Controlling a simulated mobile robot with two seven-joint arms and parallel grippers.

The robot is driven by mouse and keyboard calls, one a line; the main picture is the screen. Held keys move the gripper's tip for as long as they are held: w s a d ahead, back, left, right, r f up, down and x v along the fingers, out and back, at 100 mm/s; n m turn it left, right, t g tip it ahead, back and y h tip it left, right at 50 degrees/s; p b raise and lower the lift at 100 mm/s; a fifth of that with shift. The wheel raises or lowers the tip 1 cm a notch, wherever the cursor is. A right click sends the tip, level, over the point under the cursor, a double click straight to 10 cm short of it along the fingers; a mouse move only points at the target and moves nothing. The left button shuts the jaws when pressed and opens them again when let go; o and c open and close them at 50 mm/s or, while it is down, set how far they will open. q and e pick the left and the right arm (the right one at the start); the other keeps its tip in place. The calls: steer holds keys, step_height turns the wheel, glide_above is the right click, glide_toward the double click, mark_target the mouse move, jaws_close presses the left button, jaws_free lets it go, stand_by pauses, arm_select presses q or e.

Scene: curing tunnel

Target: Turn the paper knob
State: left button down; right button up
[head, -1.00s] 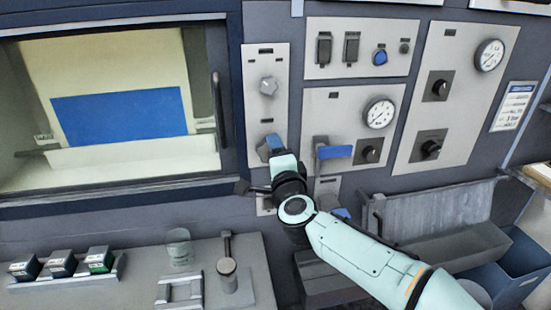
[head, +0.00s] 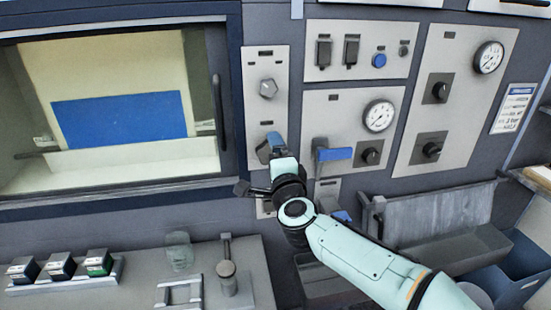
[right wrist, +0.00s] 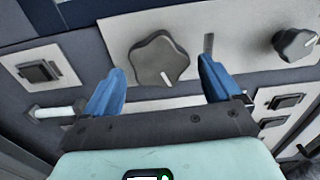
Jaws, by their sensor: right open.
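In the right wrist view a dark grey star-shaped knob (right wrist: 152,62) with a white mark is on a light panel, ahead of and between the blue fingertips of my right gripper (right wrist: 161,70). The fingers are open and I see no clear contact with the knob. In the head view my right gripper (head: 270,147) is at the lower part of the narrow panel left of centre and hides what is behind it. A light grey knob (head: 268,88) is above it on that panel. I cannot read which knob is for paper. My left gripper is not in view.
A blue-handled lever (head: 334,154) is just right of my gripper. A tunnel window with a dark vertical handle (head: 218,105) is to the left. Gauges and dark knobs (head: 432,150) fill the panels to the right. A bench (head: 250,270) is below at the left.

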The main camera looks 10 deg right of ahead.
steer(key=shift+s, duration=0.15)
steer(key=s+b, duration=0.1)
steer(key=s, duration=1.2)
